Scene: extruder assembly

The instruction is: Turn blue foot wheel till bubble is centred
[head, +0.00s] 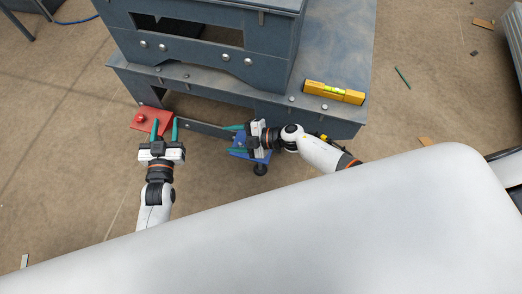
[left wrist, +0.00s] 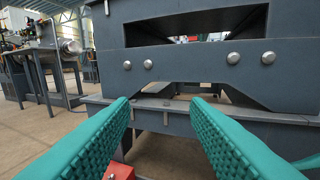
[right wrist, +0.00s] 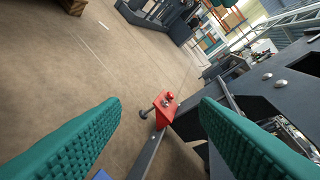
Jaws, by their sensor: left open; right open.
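A yellow spirit level (head: 333,92) lies on the grey machine's base, its green vial too small to show where the bubble sits. A blue foot bracket (head: 240,154) juts from the base's front edge, with a dark round foot (head: 260,170) below it; my right gripper hides much of it and its wheel. My right gripper (head: 233,140) is open over the blue bracket, fingers pointing left. A blue sliver (right wrist: 102,175) shows low in the right wrist view. My left gripper (head: 164,127) is open with fingertips at the red foot bracket (head: 140,120), which also shows in the left wrist view (left wrist: 118,171).
The red bracket carries a red knob (right wrist: 168,97) and a dark foot (right wrist: 144,111). The grey machine (head: 205,50) stands behind both grippers. Scraps lie on the floor at the right. A large white surface (head: 330,225) fills the lower head view.

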